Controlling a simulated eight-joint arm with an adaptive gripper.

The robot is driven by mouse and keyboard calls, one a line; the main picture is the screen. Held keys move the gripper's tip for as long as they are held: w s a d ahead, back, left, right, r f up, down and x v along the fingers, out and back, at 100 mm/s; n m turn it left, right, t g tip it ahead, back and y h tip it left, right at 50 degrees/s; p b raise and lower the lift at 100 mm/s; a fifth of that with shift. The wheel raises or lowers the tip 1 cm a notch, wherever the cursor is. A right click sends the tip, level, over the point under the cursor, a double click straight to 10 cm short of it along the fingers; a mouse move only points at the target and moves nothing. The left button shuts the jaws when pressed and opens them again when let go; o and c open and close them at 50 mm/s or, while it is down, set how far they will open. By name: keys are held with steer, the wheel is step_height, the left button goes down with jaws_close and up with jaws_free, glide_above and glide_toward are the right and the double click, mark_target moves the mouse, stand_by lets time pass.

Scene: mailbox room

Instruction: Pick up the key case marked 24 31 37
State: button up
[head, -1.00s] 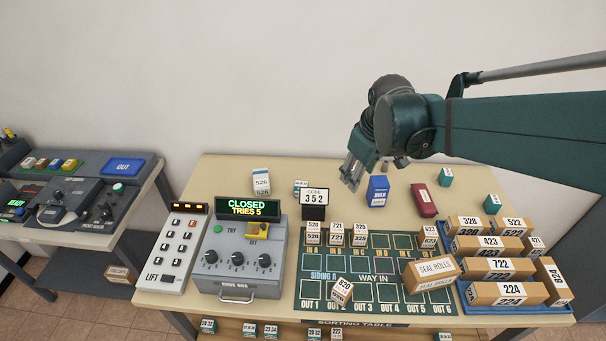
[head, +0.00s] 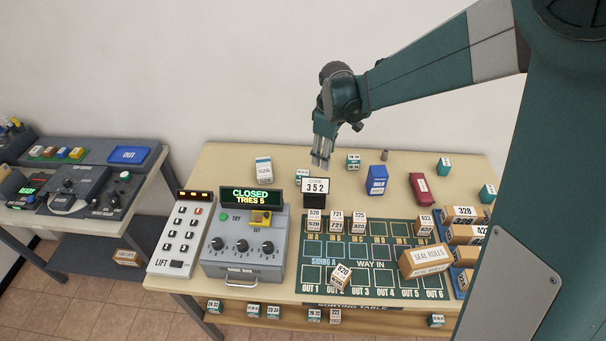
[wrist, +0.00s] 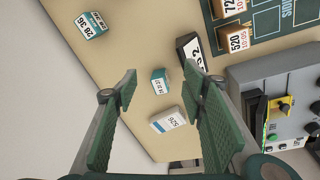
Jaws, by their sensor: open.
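A small teal key case with a white label (head: 301,179) stands on the back of the sorting table, just left of the code sign and partly behind it. In the wrist view this case (wrist: 159,82) shows between my fingers, farther down on the table; its label is small and seems to read 24 31 37, but I cannot be sure. My gripper (head: 321,161) is open and empty, pointing down above and slightly right of the case. Another teal case (head: 353,161), whose label starts 28 36 in the wrist view (wrist: 91,25), stands farther right.
The code sign 352 (head: 316,189) stands close beside the case. A white box marked 526 (head: 263,169) is to its left. The grey lock box (head: 243,245) is in front. A blue box (head: 377,180) and a red case (head: 421,189) stand to the right.

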mark_target(303, 172)
steer(key=w+a+f+n+p, duration=0.1)
steer(key=a+f, duration=0.1)
steer(key=w+a+f+n+g+p, duration=0.1)
steer(key=w+a+f, duration=0.1)
steer(key=a+f, duration=0.1)
steer(key=w+a+f+n+p, duration=0.1)
steer(key=w+a+f, duration=0.1)
steer(key=f, duration=0.1)
steer(key=shift+a+f, duration=0.2)
steer(key=shift+f, duration=0.05)
steer(key=shift+w+a+f+n+g, duration=0.15)
steer(key=shift+a+f+n+g, duration=0.2)
steer(key=shift+f, duration=0.2)
steer(key=shift+f, duration=0.15)
steer(key=shift+f, duration=1.15)
steer(key=shift+f+p, duration=0.4)
steer(key=shift+f, duration=2.2)
steer(key=c, duration=1)
